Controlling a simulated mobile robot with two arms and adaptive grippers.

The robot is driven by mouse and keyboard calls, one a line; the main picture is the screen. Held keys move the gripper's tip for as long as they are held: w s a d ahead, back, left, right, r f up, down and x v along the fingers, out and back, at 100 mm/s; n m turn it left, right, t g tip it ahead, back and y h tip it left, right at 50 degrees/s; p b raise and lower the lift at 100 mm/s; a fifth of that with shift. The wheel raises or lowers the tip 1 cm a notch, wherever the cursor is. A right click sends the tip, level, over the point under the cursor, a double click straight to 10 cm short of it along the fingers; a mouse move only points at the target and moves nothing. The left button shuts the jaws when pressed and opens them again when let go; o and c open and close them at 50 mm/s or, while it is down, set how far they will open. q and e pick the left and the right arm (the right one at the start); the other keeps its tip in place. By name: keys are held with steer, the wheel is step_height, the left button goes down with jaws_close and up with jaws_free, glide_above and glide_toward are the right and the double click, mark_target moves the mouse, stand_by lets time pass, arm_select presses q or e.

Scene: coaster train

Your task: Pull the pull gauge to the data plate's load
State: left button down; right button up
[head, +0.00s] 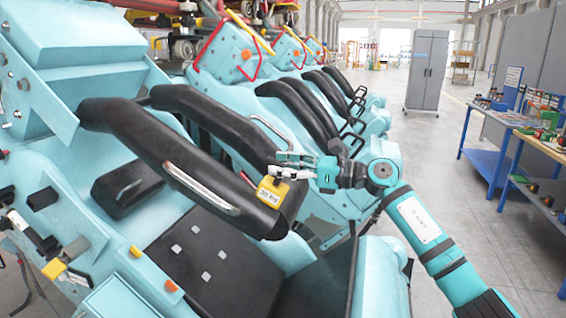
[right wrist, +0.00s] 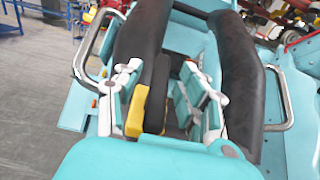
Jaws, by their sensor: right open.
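The pull gauge (head: 269,194), a small yellow box with a white display, is at the near seat's black over-shoulder restraint (head: 215,130). Its display characters are too small to read surely. In the right wrist view the yellow gauge (right wrist: 137,112) lies just inside the left-hand finger, with a gap to the other finger. My right gripper (head: 294,166) is open, its fingers just above and beside the gauge; it also shows in the right wrist view (right wrist: 160,92). I cannot tell whether a finger touches the gauge. I cannot make out a data plate. My left gripper is not in view.
A silver grab handle (head: 202,190) is on the near restraint. More teal seats with black restraints (head: 310,105) stand behind. Blue workbenches (head: 510,120) with parts stand at right, and a grey cabinet (head: 427,70) behind. The floor between is clear.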

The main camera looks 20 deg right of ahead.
jaws_close()
stand_by(0.3)
steer(key=shift+s+d+r, duration=0.15)
steer(key=shift+d+r, duration=0.15)
steer(key=shift+r, duration=0.65)
steer(key=shift+s+d+r, duration=0.2)
steer(key=shift+d+r, duration=0.15)
steer(key=shift+r, duration=0.6)
steer(key=shift+s+d+r, duration=0.15)
steer(key=shift+d+r, duration=0.15)
steer(key=shift+r, duration=0.65)
steer(key=shift+c, duration=1.6)
jaws_free()
steer(key=shift+p, duration=0.3)
steer(key=o, duration=0.3)
steer(key=shift+s+d, duration=0.1)
steer(key=shift+s, duration=0.15)
steer(key=shift+w+f, duration=0.1)
steer(key=shift+f, duration=0.2)
steer(key=v, duration=1.2)
steer(key=shift+r, duration=0.15)
